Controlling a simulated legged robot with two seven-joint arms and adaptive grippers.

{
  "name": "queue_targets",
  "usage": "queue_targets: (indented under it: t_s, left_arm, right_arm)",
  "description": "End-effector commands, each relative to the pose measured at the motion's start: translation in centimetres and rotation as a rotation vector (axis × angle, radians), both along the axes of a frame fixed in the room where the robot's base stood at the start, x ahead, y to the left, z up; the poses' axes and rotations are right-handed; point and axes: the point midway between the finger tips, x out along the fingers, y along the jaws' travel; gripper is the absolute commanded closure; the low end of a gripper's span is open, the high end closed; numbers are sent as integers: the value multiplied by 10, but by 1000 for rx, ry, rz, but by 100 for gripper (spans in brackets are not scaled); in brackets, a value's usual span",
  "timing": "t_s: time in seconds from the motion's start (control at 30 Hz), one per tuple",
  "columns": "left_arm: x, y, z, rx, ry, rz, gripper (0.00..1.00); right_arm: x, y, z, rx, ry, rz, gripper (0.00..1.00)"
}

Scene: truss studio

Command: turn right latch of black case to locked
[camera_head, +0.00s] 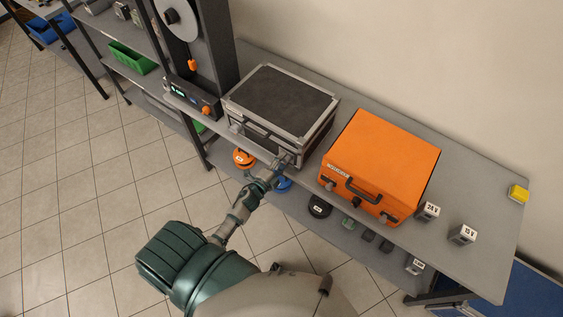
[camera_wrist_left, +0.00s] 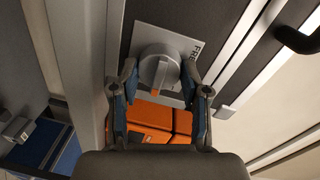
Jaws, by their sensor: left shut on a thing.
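The black case (camera_head: 284,95) with silver edges stands closed on the upper grey shelf. Its right latch is a round grey knob (camera_wrist_left: 158,68) on a pale plate (camera_wrist_left: 188,42) in the left wrist view. The plate shows letters reading "FRE", partly covered, to the right of the knob. An orange mark on the knob faces the bottom of the picture. My left gripper (camera_head: 286,162) is at the front of the case near its right end. In the left wrist view its fingers (camera_wrist_left: 158,72) are shut on the knob from both sides. My right gripper is not in view.
An orange case (camera_head: 385,157) stands close to the right. A dark machine (camera_head: 207,60) stands to the left. Orange (camera_head: 243,158) and blue (camera_head: 284,184) round items lie on the lower shelf.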

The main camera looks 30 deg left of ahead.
Motion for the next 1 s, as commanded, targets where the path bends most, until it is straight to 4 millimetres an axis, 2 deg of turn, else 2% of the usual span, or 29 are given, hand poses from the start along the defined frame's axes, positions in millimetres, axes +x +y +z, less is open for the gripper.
queue_targets:
  t_s: [0.67, 0.7, 0.77, 0.8, 1.0]
  left_arm:
    - [1, -2, 1, 63, -9, -3, 89]
    - [1, -2, 1, 64, -8, -3, 49]
    - [1, -2, 1, 64, -8, -2, 34]
    - [1, -2, 1, 64, -8, -2, 29]
    - [0, -1, 0, 62, -5, -2, 29]
  right_arm:
    - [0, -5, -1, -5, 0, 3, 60]
    - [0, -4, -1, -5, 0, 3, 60]
    - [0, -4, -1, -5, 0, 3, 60]
    - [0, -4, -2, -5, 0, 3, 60]
    - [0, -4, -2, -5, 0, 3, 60]
